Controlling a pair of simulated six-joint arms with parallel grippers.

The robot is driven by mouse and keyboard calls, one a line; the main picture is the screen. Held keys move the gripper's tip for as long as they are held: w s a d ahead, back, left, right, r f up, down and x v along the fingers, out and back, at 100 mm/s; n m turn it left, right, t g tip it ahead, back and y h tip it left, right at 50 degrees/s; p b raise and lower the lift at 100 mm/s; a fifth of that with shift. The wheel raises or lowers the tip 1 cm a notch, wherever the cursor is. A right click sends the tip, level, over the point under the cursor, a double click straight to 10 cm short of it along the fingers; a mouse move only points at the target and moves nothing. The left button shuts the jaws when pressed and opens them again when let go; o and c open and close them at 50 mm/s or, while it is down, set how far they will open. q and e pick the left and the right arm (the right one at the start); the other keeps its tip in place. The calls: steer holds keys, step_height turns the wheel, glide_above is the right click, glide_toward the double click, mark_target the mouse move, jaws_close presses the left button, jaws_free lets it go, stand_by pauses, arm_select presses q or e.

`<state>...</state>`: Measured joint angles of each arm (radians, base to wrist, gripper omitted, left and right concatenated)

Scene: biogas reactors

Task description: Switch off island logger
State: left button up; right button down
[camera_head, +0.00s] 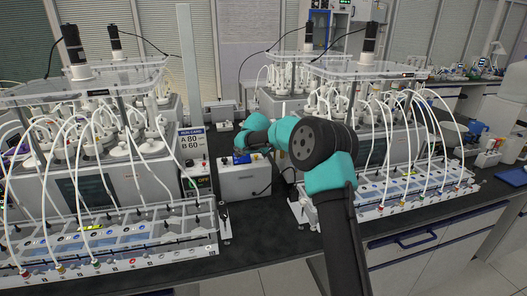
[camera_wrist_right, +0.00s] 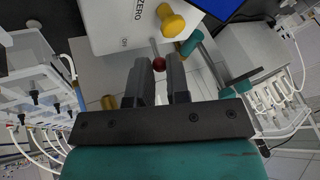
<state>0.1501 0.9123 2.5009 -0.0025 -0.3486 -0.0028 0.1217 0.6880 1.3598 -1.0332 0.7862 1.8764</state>
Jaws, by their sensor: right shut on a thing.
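The island logger appears to be the white box (camera_head: 243,183) on the dark bench between the two reactor rigs, with a blue display (camera_head: 241,158) on top. In the wrist view its white panel (camera_wrist_right: 115,25) carries the word ZERO, a yellow knob (camera_wrist_right: 172,22) and a metal toggle lever with a red ball tip (camera_wrist_right: 158,64). My right gripper (camera_wrist_right: 159,72) has its two dark fingers on either side of the red tip, shut on it. In the head view my right arm reaches over the box and hides its gripper. My left gripper is not in view.
Reactor rigs with white tubes stand left (camera_head: 110,150) and right (camera_head: 380,140) of the box, close to my right arm. A sign (camera_head: 191,140) reading A 80, B 60 stands at the left rig. The bench front (camera_head: 255,225) before the box is mostly clear.

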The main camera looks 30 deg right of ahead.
steer(key=shift+s+a+f+m+t+h, duration=0.15)
steer(key=shift+s+t+h, duration=0.15)
steer(key=shift+t, duration=0.35)
steer(key=shift+s+f+m+t+h, duration=0.1)
steer(key=shift+s+m+t+h, duration=0.15)
steer(key=shift+t, duration=0.4)
steer(key=shift+s+t, duration=0.15)
steer(key=shift+t, duration=0.15)
steer(key=c, duration=1.1)
jaws_free()
steer(key=shift+f, duration=0.1)
steer(key=v, duration=1.7)
steer(key=shift+a, duration=0.25)
steer(key=shift+s, duration=0.1)
